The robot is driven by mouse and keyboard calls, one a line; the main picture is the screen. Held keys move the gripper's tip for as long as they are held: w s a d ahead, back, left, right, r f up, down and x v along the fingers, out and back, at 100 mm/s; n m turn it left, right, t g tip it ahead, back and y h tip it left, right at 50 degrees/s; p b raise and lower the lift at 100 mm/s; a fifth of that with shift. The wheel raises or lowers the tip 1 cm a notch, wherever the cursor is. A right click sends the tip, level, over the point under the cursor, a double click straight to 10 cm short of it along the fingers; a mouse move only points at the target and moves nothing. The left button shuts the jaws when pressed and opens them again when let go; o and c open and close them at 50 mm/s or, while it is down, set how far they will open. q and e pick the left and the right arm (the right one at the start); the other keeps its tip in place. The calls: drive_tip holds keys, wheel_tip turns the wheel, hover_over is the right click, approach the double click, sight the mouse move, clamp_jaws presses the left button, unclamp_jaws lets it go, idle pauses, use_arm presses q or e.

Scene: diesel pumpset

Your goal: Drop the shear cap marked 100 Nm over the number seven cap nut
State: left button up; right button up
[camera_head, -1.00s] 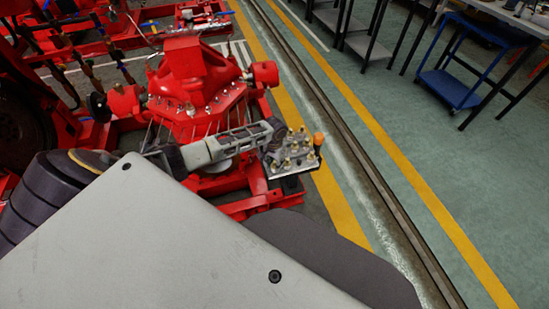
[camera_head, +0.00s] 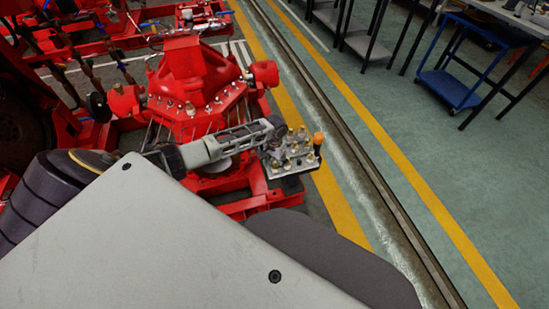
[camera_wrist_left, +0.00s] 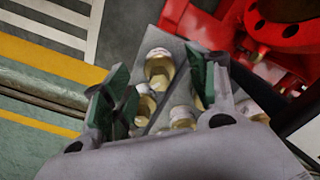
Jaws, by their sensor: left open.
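Several shear caps with brass sides and pale tops stand on a grey tray (camera_head: 291,172) beside the red pump. In the left wrist view, one cap (camera_wrist_left: 158,68) stands near the middle, with others below it; I cannot read the marks, so which is 100 Nm is unclear. My left gripper (camera_head: 277,126) is over the tray's back left part. In the left wrist view its green-padded fingers (camera_wrist_left: 158,92) are apart with caps showing between and below them. The cap nuts (camera_head: 190,108) sit around the red casing's flange; number seven cannot be told. My right gripper is not in view.
An orange-topped item (camera_head: 318,139) stands at the tray's right edge. The red pump casing (camera_head: 190,70) rises left of the tray. A blue cart (camera_head: 450,88) stands far right. The floor between is clear.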

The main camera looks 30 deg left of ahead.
use_arm(q)
wheel_tip(320, 180, up, 11)
idle(0.6)
drive_tip(key=shift+f, duration=0.1)
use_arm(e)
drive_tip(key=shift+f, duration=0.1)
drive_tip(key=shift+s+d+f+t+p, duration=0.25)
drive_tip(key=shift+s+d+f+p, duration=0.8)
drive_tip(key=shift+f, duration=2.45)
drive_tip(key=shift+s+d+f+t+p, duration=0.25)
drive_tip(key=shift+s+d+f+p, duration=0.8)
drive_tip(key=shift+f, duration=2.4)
use_arm(q)
wheel_tip(320, 180, up, 7)
drive_tip(key=p, duration=0.5)
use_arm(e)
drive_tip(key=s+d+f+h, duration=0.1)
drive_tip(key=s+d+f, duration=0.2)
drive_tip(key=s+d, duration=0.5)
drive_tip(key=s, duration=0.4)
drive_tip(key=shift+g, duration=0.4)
use_arm(q)
drive_tip(key=shift+f, duration=0.15)
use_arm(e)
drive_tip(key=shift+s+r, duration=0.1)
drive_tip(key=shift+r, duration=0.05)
